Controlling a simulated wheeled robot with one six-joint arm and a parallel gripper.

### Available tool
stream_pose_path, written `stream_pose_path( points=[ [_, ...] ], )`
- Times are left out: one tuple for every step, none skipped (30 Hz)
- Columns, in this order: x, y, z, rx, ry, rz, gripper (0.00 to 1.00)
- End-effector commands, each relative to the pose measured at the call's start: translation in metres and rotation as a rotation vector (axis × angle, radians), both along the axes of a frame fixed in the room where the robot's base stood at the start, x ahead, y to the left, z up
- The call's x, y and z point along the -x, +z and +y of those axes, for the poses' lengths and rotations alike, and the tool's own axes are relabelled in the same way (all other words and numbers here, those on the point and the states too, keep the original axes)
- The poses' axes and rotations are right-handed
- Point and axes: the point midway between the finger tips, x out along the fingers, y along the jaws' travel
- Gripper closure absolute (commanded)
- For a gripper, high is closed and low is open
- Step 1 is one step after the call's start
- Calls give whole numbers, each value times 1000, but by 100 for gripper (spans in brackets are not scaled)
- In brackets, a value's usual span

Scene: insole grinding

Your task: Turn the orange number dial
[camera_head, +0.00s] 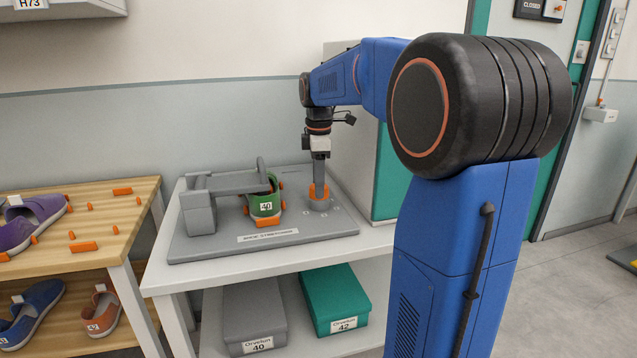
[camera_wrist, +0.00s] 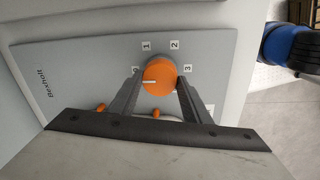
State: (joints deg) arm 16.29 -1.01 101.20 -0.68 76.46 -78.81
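The orange number dial (camera_wrist: 159,76) is round, with a white line pointing left, towards a label partly hidden by a finger. Labels 1, 2 and 3 sit around it. In the head view the orange dial (camera_head: 318,192) sits on a grey round base at the right of the grey machine (camera_head: 212,200). My gripper (camera_wrist: 160,80) points down at it, one finger on each side of the dial. The fingers look very close to its sides; whether they touch it I cannot tell. My gripper (camera_head: 319,184) also shows in the head view, low at the dial.
A green shoe (camera_head: 265,200) marked 40 stands in the machine, left of the dial. Grey and teal boxes (camera_head: 335,300) lie on the shelf below. A wooden rack (camera_head: 125,205) with shoes is at the left. A teal and grey cabinet (camera_head: 388,175) stands just behind right.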

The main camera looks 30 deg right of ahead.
Motion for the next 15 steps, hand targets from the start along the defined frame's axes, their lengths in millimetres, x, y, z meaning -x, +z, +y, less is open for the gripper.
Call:
stream_pose_path(
  points=[
    [0, 0, 0, 0, -1, -1, 79],
    [0, 0, 0, 0, -3, -1, 79],
    [0, 0, 0, 0, -6, -1, 79],
    [0, 0, 0, 1, -10, -1, 79],
    [0, 0, 0, 1, -15, -1, 79],
    [0, 0, 0, 0, -25, -1, 79],
    [0, 0, 0, 0, -35, -1, 79],
    [0, 0, 0, 1, -45, -1, 79],
    [0, 0, 0, 1, -62, -1, 79],
    [-1, 0, 0, 0, -76, -1, 79],
    [-1, 0, 0, 0, -93, -1, 79],
    [-1, 0, 0, 0, -117, -1, 79],
    [-1, 0, 0, 0, -137, -1, 79],
    [-1, 0, 0, 1, -159, -1, 79],
    [-1, 0, 0, 1, -191, -1, 79]
  ],
)
